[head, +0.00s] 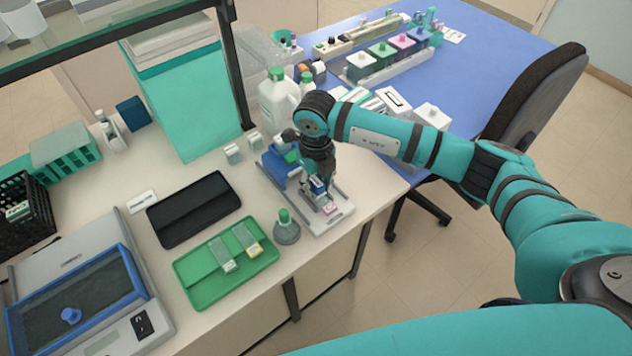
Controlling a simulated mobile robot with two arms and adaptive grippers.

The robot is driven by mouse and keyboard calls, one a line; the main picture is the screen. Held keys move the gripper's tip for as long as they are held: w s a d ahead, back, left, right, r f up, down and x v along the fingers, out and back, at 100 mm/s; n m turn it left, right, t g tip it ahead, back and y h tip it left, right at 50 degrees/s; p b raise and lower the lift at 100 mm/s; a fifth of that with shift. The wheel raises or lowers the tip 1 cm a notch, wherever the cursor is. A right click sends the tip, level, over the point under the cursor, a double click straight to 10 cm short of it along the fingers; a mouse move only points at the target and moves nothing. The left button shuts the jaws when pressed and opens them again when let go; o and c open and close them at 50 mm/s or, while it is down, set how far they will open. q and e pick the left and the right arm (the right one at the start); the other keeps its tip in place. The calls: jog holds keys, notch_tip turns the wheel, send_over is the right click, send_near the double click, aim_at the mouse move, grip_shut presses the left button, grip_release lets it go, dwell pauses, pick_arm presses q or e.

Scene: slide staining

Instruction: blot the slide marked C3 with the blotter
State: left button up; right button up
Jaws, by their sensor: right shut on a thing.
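My right gripper (319,190) points down over a light grey board (339,218) at the right of the bench. A slide with a pink label (330,209) lies on the board just below the gripper. I cannot tell whether the held thing touches it. No mark C3 is readable. My left gripper is not in view.
A grey round-based thing with a green top (286,228) stands between tray and board. A blue block (273,172) and a white jug (277,100) stand close behind the gripper. A black mat (194,208) lies at left. The bench's front edge is near.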

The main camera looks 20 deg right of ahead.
jog(key=shift+f+b, duration=0.45)
jog(key=shift+f, duration=0.05)
dwell(0.7)
dwell(1.7)
jog(key=shift+r+p, duration=1.75)
jog(key=shift+r, duration=1.8)
jog(key=shift+f, duration=0.1)
